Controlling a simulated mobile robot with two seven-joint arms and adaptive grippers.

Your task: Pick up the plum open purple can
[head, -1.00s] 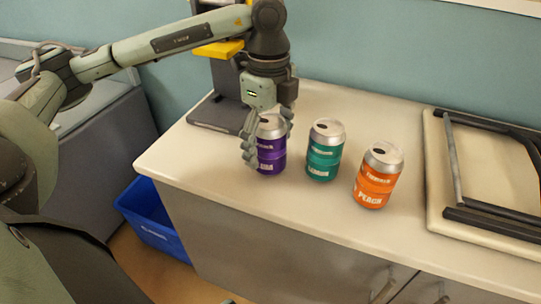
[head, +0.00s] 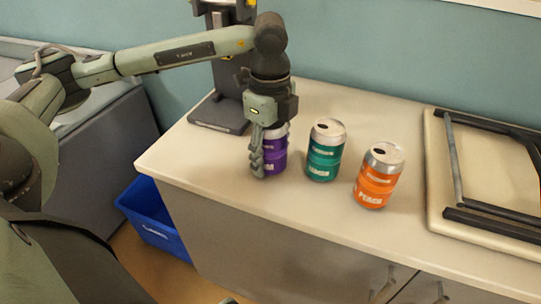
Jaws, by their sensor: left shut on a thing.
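The purple can (head: 274,156) stands upright on the white counter, at the left of a row of cans. My left gripper (head: 268,158) has come down over it from above and is shut on it. A finger covers the can's left side, and the gripper body hides most of its top. The can's base appears to be at counter level; I cannot tell if it is lifted. My right gripper is not in view.
A teal can (head: 325,150) stands just right of the purple can, and an orange can (head: 379,176) stands further right. A board with dark bars (head: 437,180) lies at the right. A black-based machine (head: 217,113) stands behind. A blue bin (head: 155,222) is on the floor.

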